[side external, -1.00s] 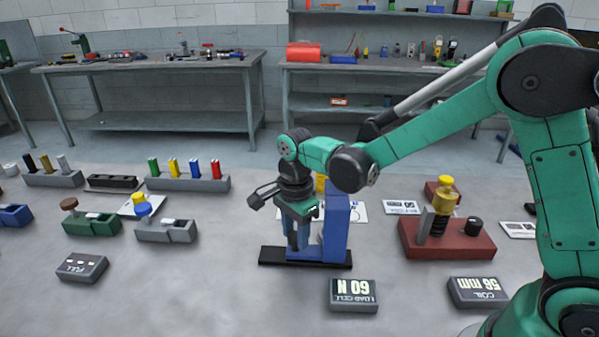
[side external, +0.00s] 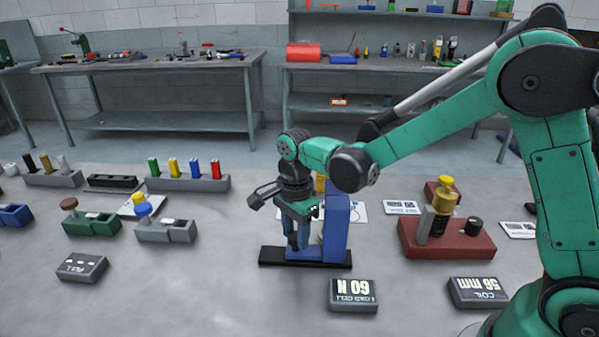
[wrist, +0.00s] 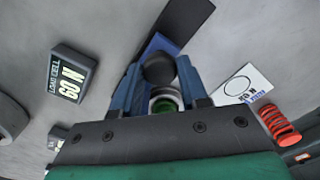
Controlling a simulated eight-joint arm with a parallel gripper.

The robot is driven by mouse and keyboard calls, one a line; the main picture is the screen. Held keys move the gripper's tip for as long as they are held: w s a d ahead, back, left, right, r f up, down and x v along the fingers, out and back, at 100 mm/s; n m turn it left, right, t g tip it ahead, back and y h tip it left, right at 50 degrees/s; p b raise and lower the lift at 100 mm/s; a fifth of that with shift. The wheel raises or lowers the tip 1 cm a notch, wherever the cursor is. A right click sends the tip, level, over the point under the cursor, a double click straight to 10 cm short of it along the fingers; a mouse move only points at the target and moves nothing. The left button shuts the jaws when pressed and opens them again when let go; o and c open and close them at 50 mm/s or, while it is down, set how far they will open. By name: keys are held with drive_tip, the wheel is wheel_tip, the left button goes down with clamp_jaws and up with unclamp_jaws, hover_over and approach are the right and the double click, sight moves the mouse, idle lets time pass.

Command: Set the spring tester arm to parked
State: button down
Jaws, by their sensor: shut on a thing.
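The spring tester has a blue upright (side external: 336,232) on a black base (side external: 275,257), standing mid-bench. My gripper (side external: 297,240) points down at the tester, just left of the upright in the side view. In the wrist view its blue fingers (wrist: 160,85) are shut on a black round knob (wrist: 158,68), which I take to be the end of the tester arm. A green round part (wrist: 164,105) shows behind the knob. The rest of the tester arm is mostly hidden by my gripper, so its angle cannot be told. The load cell display (side external: 353,294) reads 60 N.
Green (side external: 92,224) and grey (side external: 166,231) fixtures stand to the left. A small display (side external: 82,267) lies front left.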

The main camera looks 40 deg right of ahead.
drive_tip(key=shift+a, duration=0.1)
drive_tip(key=w+a, duration=0.7)
drive_tip(key=shift+w+a, duration=0.2)
drive_tip(key=shift+c, duration=2.3)
unclamp_jaws()
drive_tip(key=shift+r, duration=2.8)
